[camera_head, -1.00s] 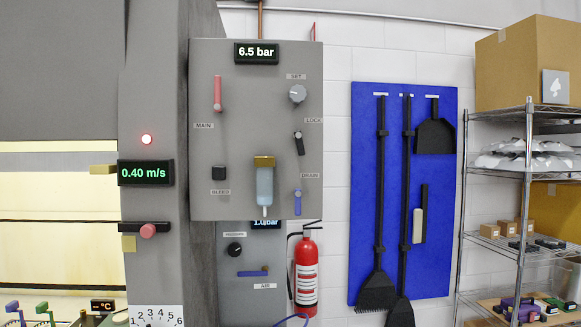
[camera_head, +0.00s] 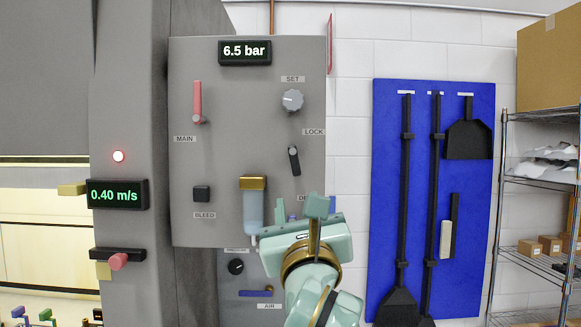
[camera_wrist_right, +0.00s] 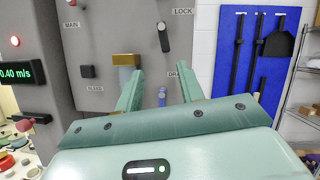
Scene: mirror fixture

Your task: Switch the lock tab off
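The lock tab (camera_head: 294,160) is a small black lever below the LOCK label on the grey panel (camera_head: 225,150). It stands nearly upright, its top tilted a little to the left. It also shows in the right wrist view (camera_wrist_right: 163,37), above and between the fingers. My right gripper (camera_head: 300,208) is in front of the panel's lower right part, below the lock tab and apart from it. In the right wrist view its two green fingers (camera_wrist_right: 160,82) are spread wide with nothing between them. My left gripper is not in view.
Near the tab are the grey SET knob (camera_head: 292,100), the red MAIN lever (camera_head: 197,102), the black BLEED button (camera_head: 201,194) and a filter bowl (camera_head: 253,205). The blue drain lever (camera_wrist_right: 162,97) shows between the fingers. A blue tool board (camera_head: 385,200) hangs at the right.

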